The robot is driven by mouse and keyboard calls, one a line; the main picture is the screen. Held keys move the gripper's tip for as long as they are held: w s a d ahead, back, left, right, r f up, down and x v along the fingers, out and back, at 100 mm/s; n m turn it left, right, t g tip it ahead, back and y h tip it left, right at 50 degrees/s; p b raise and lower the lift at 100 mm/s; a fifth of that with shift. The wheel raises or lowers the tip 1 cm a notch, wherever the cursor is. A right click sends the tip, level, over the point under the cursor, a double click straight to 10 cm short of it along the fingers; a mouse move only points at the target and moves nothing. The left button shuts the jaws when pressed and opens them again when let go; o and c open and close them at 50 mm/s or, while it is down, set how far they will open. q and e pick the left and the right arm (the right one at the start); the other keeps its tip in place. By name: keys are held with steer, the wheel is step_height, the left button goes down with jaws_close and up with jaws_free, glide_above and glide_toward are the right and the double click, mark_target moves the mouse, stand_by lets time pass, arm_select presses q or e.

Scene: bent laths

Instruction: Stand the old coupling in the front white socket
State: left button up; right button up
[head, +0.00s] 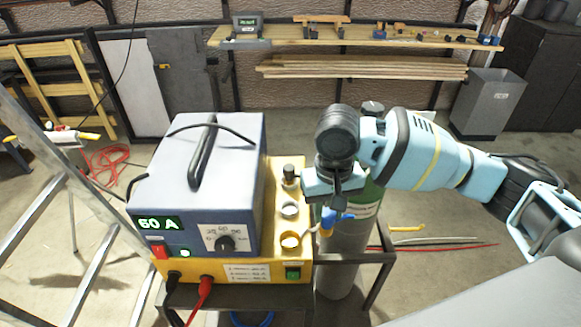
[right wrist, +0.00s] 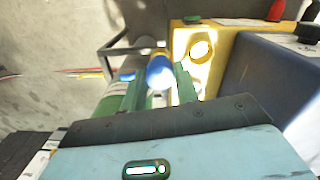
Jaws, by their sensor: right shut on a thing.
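My right gripper (head: 333,203) is beside the right edge of the yellow base (head: 262,268), above the gas cylinder. In the right wrist view its green fingers (right wrist: 160,88) are shut on a blue and whitish coupling (right wrist: 159,72). In the head view the coupling (head: 328,222) shows partly below the gripper, with a brass-coloured end; the rest is hidden. The front socket (head: 290,243) is a pale ring on the yellow base and looks empty. A second ring socket (head: 290,210) lies behind it. A dark fitting (head: 289,174) stands at the back. My left gripper is out of view.
A grey-blue welding unit (head: 195,190) reading 60 A stands left of the sockets. A green and grey gas cylinder (head: 340,262) stands to the right of the base, inside a dark frame. Black and red cables (head: 204,290) leave the base's front.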

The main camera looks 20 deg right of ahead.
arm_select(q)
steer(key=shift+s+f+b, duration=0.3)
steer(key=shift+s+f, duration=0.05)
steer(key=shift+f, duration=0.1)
arm_select(e)
steer(key=w+a+r+m, duration=0.1)
steer(key=w+a+m, duration=0.3)
steer(key=w, duration=0.9)
steer(key=shift+w+a, duration=0.2)
steer(key=shift+a, duration=0.1)
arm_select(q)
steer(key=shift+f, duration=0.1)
arm_select(e)
steer(key=shift+f, duration=0.1)
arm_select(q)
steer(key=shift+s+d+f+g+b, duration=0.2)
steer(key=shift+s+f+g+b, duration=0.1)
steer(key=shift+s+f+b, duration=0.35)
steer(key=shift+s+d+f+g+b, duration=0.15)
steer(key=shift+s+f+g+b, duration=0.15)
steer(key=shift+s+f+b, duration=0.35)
arm_select(e)
steer(key=shift+f, duration=3.35)
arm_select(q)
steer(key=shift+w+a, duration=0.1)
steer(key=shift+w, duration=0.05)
